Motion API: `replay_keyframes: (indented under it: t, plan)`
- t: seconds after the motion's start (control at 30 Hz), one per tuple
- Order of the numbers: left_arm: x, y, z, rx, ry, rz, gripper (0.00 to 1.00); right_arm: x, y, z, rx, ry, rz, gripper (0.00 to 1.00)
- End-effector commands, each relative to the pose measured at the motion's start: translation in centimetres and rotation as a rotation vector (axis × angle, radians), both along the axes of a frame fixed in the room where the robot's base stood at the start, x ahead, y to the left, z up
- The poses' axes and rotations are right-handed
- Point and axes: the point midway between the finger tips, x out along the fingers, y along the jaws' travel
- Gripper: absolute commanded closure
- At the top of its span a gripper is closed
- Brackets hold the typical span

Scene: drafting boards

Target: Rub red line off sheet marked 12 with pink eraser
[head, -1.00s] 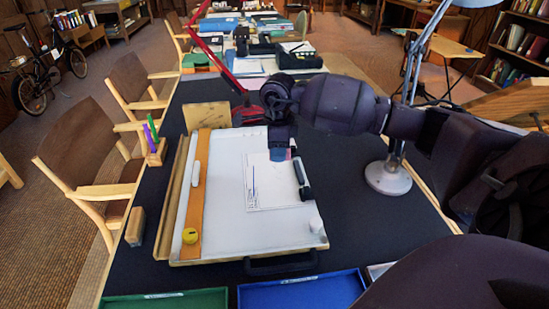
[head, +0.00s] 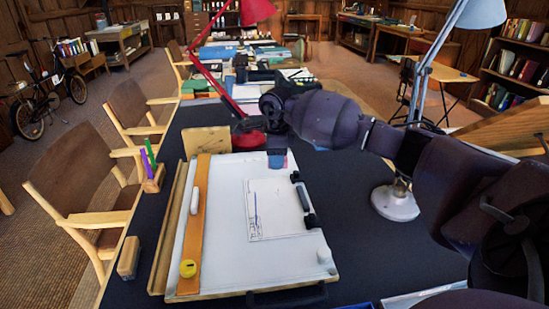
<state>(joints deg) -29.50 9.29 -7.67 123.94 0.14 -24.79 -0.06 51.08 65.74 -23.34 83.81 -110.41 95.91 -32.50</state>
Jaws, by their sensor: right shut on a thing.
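A white sheet (head: 282,210) lies on the drafting board (head: 225,235). A thin bluish upright line (head: 256,210) shows on its left part; its number is too small to read, and I make out no red line. My right gripper (head: 277,153) is past the sheet's far edge, over the far part of the board. It is shut on a small block with blue and pinkish sides, seemingly the pink eraser (head: 285,161). I cannot tell whether the block touches the board. My left gripper is not in view.
Dark cylinder-like items (head: 301,196) lie along the sheet's right edge. An orange strip (head: 196,225) bears a yellow round item (head: 188,268) and a white one (head: 194,200). A pen holder (head: 153,178) stands left; a lamp base (head: 395,203) stands right.

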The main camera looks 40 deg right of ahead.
Motion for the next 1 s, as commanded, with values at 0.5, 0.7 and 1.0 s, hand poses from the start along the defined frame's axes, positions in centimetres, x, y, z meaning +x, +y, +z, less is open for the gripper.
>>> replay_keyframes:
  t: [0.5, 0.7, 1.0]
  plan:
    - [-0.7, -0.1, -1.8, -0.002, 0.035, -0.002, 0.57, 0.0, 0.0, -4.7, 0.0, 0.004, 0.0, 0.92]
    - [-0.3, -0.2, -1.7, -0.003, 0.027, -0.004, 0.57, 0.0, 0.0, -5.1, -0.001, 0.001, -0.001, 0.92]
    - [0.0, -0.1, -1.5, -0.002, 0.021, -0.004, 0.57, 0.0, 0.0, -5.0, -0.001, -0.001, -0.001, 0.92]
